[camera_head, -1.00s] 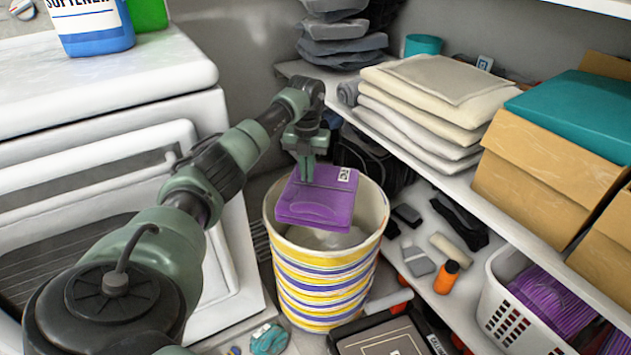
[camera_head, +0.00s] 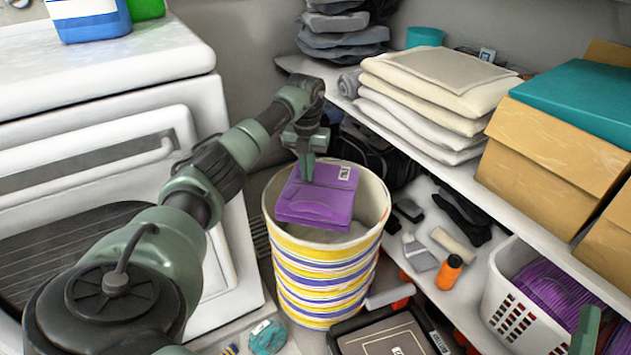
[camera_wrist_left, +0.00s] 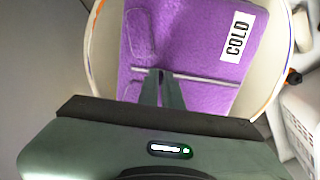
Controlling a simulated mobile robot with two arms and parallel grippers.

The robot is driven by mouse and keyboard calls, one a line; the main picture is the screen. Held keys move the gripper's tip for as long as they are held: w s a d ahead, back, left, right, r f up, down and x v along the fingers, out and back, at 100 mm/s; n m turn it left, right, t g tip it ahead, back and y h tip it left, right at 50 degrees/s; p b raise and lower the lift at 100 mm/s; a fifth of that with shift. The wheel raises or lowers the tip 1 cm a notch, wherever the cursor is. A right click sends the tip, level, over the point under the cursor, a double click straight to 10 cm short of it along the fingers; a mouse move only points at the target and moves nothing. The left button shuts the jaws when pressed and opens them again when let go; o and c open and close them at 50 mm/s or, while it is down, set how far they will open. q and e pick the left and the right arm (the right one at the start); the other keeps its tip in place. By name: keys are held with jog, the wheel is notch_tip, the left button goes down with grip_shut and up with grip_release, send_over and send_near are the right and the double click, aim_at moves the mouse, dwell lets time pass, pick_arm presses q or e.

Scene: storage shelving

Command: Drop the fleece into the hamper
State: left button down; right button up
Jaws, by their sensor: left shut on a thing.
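The fleece (camera_head: 316,199) is a folded purple cloth with a white label. My left gripper (camera_head: 307,178) is shut on it and holds it over the mouth of the hamper. The hamper (camera_head: 322,277) is a round bin with yellow, white and purple stripes and a cream inside. In the left wrist view, the fleece (camera_wrist_left: 190,45) carries a "COLD" label and lies inside the outline of the hamper's rim (camera_wrist_left: 98,60). The left fingertips (camera_wrist_left: 163,76) meet at the fleece. A green piece at the lower right edge may be part of my right arm; its jaws do not show.
A white washer or dryer (camera_head: 110,150) stands left of the hamper. A shelf at right holds folded cream cloths (camera_head: 437,90) and cardboard boxes (camera_head: 545,160). A white basket (camera_head: 512,310) with purple cloth and an orange bottle (camera_head: 448,273) stand lower right.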

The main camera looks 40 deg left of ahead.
jog(key=shift+r, duration=0.15)
pick_arm(q)
jog(key=c, duration=1.5)
grip_release()
pick_arm(e)
jog(key=shift+s, duration=0.1)
pick_arm(q)
jog(key=shift+r, duration=0.15)
notch_tip(320, 180, up, 7)
jog(key=p, duration=0.2)
jog(key=shift+r+p, duration=0.15)
jog(key=shift+p, duration=0.15)
jog(key=shift+r, duration=0.1)
pick_arm(e)
notch_tip(320, 180, down, 12)
jog(key=w+d+g+h, duration=0.1)
jog(key=g+h, duration=0.1)
jog(key=g, duration=0.4)
jog(key=shift+d+r+g, duration=0.2)
jog(key=shift+g, duration=0.2)
jog(key=shift+w, duration=0.1)
